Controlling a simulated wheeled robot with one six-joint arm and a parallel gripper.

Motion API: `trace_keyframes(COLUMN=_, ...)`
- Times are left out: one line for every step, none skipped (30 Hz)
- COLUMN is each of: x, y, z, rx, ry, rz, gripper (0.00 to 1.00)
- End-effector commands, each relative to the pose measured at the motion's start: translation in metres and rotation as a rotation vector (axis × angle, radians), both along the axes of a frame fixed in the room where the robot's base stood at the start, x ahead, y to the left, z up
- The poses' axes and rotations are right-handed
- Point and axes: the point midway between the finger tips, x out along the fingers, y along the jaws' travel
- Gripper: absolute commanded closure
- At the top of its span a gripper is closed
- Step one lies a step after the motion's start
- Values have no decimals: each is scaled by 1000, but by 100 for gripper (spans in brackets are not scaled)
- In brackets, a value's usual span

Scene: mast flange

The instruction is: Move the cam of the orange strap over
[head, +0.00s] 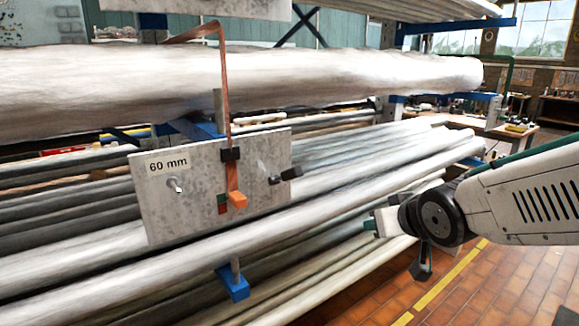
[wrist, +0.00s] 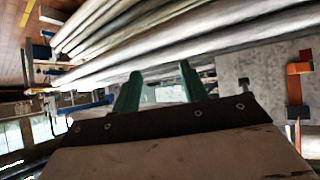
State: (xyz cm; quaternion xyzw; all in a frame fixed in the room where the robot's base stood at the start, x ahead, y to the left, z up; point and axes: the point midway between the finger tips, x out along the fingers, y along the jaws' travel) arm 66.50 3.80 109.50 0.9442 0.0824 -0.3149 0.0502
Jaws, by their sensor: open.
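The orange strap (head: 226,95) comes over the long pale pipe and hangs down in front of a grey plate (head: 200,205) marked "60 mm". It passes a black buckle (head: 231,155) and ends in an orange block (head: 237,201). A black-ended lever (head: 286,175) sticks out from the plate to the right of the strap. I cannot tell which part is the cam.
Long pipes (head: 350,190) lie in stacked rows behind and below the plate. A bare peg (head: 177,186) and a red-green marker (head: 223,204) are on the plate. A blue rack arm (head: 234,284) juts out below. The tiled floor (head: 450,305) at lower right is clear.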

Motion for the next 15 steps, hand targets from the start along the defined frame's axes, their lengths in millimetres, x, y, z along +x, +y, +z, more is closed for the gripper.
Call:
trace_keyframes(x=19, y=15, z=-1, rx=11, ry=-78, rz=35, gripper=56)
trace_keyframes(x=29, y=22, z=0, rx=21, ry=-131, rz=52, gripper=56)
trace_keyframes(x=41, y=35, z=3, rx=41, ry=-202, rz=80, gripper=56)
trace_keyframes(x=49, y=44, z=5, rx=58, ry=-253, rz=102, gripper=56)
trace_keyframes(x=55, y=54, z=7, rx=76, ry=-304, rz=124, gripper=56)
trace_keyframes(x=63, y=66, z=10, rx=103, ry=-373, rz=155, gripper=56)
trace_keyframes(x=67, y=76, z=12, rx=124, ry=-423, rz=178, gripper=56)
trace_keyframes(x=71, y=85, z=15, rx=147, ry=-474, rz=200, gripper=56)
trace_keyframes(x=74, y=97, z=17, rx=179, ry=-538, rz=230, gripper=56)
trace_keyframes(x=75, y=106, z=20, rx=204, ry=-586, rz=251, gripper=56)
trace_keyframes(x=75, y=114, z=22, rx=229, ry=-630, rz=271, gripper=56)
trace_keyframes(x=74, y=123, z=24, rx=262, ry=-686, rz=296, gripper=56)
trace_keyframes(x=73, y=129, z=26, rx=286, ry=-723, rz=312, gripper=56)
trace_keyframes(x=71, y=134, z=28, rx=307, ry=-755, rz=325, gripper=56)
trace_keyframes(x=69, y=139, z=30, rx=331, ry=-793, rz=341, gripper=56)
